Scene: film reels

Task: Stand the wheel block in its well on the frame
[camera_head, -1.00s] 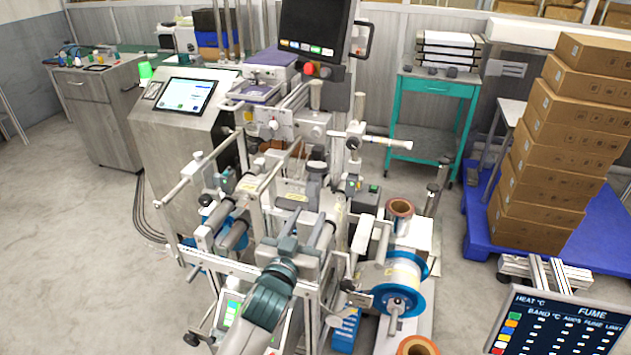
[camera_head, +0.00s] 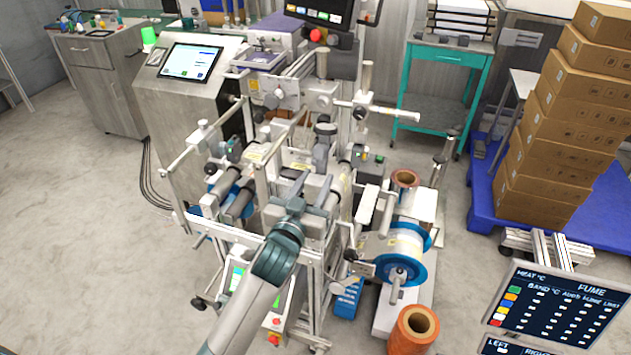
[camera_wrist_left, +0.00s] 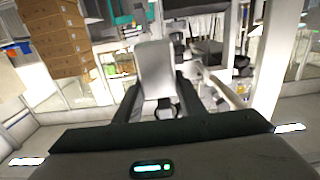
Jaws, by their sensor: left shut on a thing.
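My left gripper (camera_head: 299,193) reaches in from the bottom over the middle of the silver machine frame (camera_head: 250,272). In the left wrist view a light grey block (camera_wrist_left: 157,72), which I take to be the wheel block, stands up between my two dark fingers, and the gripper is shut on it. A small dark round part shows low between the fingers. In the head view the block is hard to tell from the grey machine parts around the gripper. I cannot make out the well. My right gripper is in neither view.
Rollers, rods and posts crowd around the gripper. A blue-rimmed reel (camera_head: 404,252) and copper-coloured rolls (camera_head: 413,333) are on the right of the machine. A touchscreen cabinet (camera_head: 190,95) stands at the left, stacked cartons (camera_head: 560,130) at the right. The floor at left is clear.

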